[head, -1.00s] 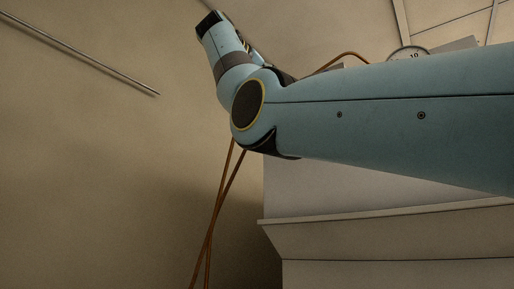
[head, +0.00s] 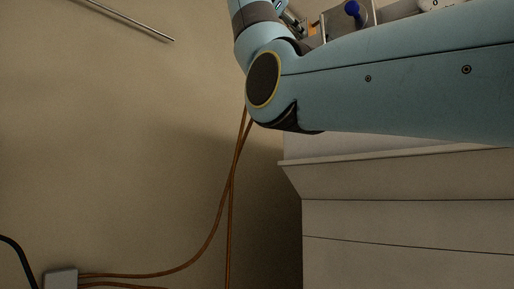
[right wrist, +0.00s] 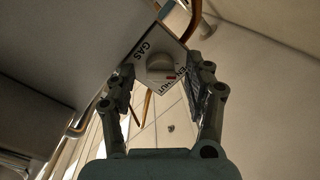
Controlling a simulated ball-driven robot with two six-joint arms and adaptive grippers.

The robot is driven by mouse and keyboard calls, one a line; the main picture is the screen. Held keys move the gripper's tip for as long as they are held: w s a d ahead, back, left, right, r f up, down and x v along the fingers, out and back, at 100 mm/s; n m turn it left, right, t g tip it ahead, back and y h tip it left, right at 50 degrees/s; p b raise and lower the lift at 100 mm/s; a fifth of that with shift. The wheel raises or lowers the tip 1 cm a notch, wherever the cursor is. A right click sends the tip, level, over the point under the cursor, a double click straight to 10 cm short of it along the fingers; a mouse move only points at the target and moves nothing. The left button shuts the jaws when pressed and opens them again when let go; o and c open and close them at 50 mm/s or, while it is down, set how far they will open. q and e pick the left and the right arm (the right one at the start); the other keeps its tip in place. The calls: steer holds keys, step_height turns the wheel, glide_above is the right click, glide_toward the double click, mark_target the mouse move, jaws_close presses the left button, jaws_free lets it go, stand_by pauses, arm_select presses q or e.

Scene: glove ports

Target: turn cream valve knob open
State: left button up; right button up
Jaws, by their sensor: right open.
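The cream valve knob (right wrist: 160,67) shows in the right wrist view, on a white plate (right wrist: 143,54) lettered GAS, with partly hidden lettering by its lower right side. A small red mark (right wrist: 171,73) is at the knob's lower right edge. My right gripper (right wrist: 160,76) is open, its fingers to the left and right of the knob in the picture. I cannot tell whether either finger touches it. In the head view my right arm crosses the upper right, and its wrist end runs out at the top edge. I cannot make out the knob there. My left gripper is out of view.
Orange-brown cables (head: 231,180) hang down the wall to a grey box (head: 61,278). A thin metal rod (head: 130,18) is at upper left. A blue-topped part (head: 352,9) stands behind my arm. A pale stepped cabinet (head: 400,215) fills the lower right.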

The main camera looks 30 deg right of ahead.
steer(key=b+v, duration=0.4)
steer(key=v, duration=0.7)
steer(key=w+d+f+n, duration=0.1)
steer(key=w+f, duration=0.3)
steer(key=f, duration=0.6)
steer(key=w+d+f+n+g+y+b, duration=0.1)
steer(key=w+f, duration=0.4)
steer(key=f, duration=0.6)
steer(key=w+d+f+n+y+b, duration=0.1)
steer(key=w+f+n, duration=0.3)
steer(key=f, duration=0.7)
steer(key=shift+w+d, duration=0.3)
steer(key=shift+d, duration=0.45)
steer(key=shift+r+b, duration=0.1)
steer(key=shift+b, duration=0.2)
